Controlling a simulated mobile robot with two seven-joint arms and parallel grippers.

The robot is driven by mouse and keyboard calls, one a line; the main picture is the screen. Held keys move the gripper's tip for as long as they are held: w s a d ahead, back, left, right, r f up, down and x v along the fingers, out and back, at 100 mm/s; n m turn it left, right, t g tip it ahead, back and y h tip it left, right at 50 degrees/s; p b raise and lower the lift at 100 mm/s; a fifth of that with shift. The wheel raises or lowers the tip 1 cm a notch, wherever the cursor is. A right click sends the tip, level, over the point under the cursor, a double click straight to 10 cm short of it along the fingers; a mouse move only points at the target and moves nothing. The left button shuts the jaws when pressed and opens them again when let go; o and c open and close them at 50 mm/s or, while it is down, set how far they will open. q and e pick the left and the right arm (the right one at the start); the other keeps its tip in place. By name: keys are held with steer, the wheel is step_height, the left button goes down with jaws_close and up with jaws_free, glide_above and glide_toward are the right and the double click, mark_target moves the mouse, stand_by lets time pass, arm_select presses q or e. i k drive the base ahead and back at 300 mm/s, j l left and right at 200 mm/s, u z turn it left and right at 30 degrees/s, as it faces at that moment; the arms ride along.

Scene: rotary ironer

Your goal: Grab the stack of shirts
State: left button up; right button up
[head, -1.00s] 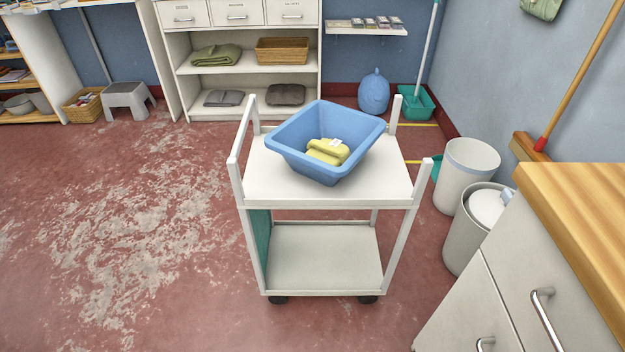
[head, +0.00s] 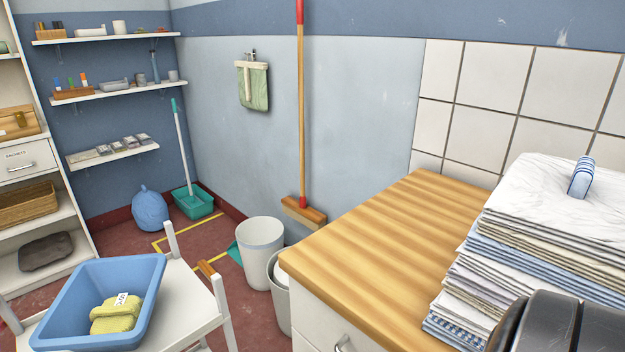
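A tall stack of folded cloth (head: 545,255), in white, beige and blue layers, stands at the right end of the wooden worktop (head: 385,245). I take it for the stack of shirts, though no collars or sleeves show. A small blue-and-white striped piece (head: 581,177) sits on top of it. The stack's lower right side is hidden by a dark rounded shape (head: 560,325), which I cannot identify. Neither of my grippers is in view.
A white bin (head: 260,255) stands beside the worktop, and a broom (head: 302,130) leans on the wall. The worktop left of the stack is clear.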

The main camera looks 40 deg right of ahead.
mark_target(553, 224)
steer(key=z, duration=2.6)
